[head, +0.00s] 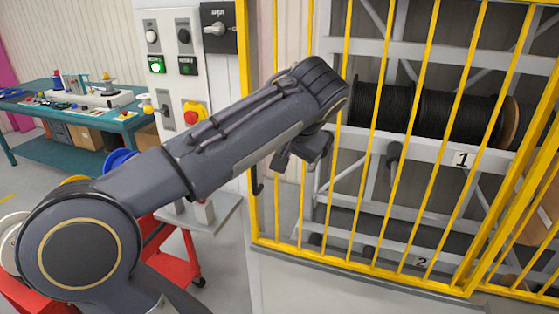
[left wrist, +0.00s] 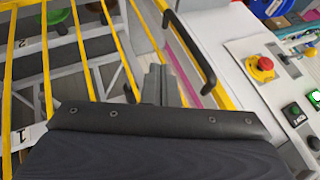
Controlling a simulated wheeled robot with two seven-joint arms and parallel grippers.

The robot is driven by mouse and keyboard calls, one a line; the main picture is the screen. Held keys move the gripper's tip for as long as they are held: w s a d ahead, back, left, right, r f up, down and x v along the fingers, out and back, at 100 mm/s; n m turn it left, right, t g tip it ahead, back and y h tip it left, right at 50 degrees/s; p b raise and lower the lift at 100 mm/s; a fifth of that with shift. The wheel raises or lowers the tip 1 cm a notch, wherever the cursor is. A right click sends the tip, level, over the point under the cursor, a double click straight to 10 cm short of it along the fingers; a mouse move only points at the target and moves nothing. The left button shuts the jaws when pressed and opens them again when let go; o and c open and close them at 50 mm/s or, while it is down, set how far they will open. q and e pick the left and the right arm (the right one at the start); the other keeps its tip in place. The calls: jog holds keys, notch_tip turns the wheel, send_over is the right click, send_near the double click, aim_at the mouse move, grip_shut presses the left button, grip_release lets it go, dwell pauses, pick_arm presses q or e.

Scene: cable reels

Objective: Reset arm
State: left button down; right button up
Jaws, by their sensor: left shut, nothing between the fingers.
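My left arm reaches in from the left in the head view, with its forearm raised in front of the yellow barred gate (head: 347,130). My left gripper (head: 283,162) hangs below the forearm's end, partly hidden by the wrist. In the left wrist view the gripper (left wrist: 158,82) has its grey fingers together, with nothing held. It is apart from the black gate handle (left wrist: 190,50), which is to its right in that view. My right gripper is not in view.
A control panel (head: 165,25) with a lit green button (head: 156,65) and a red emergency stop (head: 195,112) stands behind my forearm. Black cable reels (head: 440,112) sit on a rack behind the bars. A teal workbench (head: 60,150) is at the left; red cart parts (head: 175,260) are below my arm.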

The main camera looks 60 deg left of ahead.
pick_arm(q)
jog(key=shift+s+d+r, duration=0.15)
jog(key=shift+d+r, duration=0.05)
jog(key=shift+r, duration=0.25)
jog(key=shift+d, duration=0.1)
jog(key=s+d+f+m+t+h, duration=0.2)
jog(key=d+f+h, duration=0.3)
jog(key=d+f, duration=0.5)
jog(key=s+d+f+m+t+h, duration=0.2)
jog(key=s+d+f+h, duration=0.2)
jog(key=d+f, duration=0.7)
jog(key=d+h, duration=0.2)
jog(key=d, duration=0.2)
jog(key=shift+d+m, duration=0.15)
jog(key=shift+m, duration=0.15)
jog(key=shift+f, duration=0.1)
